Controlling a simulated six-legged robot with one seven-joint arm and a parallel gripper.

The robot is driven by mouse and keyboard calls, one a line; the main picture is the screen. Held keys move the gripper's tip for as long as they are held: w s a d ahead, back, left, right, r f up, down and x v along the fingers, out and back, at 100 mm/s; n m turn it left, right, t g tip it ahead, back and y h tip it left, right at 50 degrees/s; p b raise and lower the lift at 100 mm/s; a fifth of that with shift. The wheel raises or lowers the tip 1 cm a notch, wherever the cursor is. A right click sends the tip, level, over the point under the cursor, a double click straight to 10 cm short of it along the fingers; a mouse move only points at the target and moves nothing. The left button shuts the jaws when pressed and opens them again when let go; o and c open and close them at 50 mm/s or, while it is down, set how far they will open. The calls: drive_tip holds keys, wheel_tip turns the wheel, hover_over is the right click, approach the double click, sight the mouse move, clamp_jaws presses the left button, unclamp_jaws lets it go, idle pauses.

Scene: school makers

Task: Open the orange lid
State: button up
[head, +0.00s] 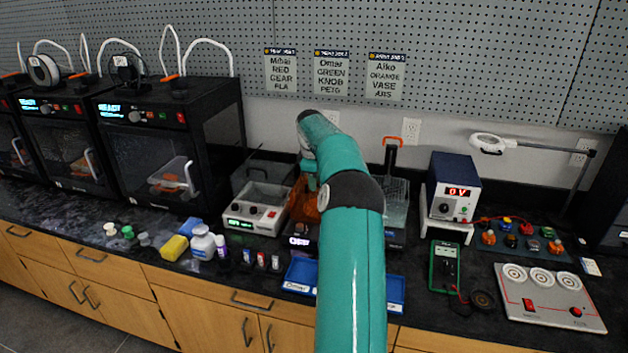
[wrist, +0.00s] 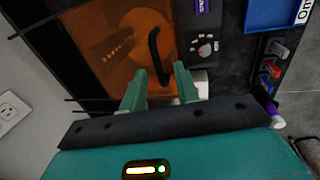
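The orange lid (head: 303,202) is a see-through orange panel on a dark box on the counter, partly hidden behind my arm in the head view. In the wrist view the lid (wrist: 100,50) looks closed and fills the upper left. Its black curved handle (wrist: 154,48) stands near its right edge. My gripper (wrist: 160,74) is open, with its two teal fingers apart and pointing toward the lid. The lower end of the handle shows between the fingertips; I cannot tell whether they touch it. In the head view my arm hides the fingers.
A grey device with a display (head: 257,208) stands left of the lid's box. A blue tray (head: 299,277) lies in front. A wire basket (head: 396,199) stands to the right. A knob panel (wrist: 202,48) sits beside the lid. The pegboard wall (head: 440,60) is behind.

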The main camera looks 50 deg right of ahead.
drive_tip(key=shift+w+f, duration=0.2)
clamp_jaws()
drive_tip(key=shift+d+r, duration=0.1)
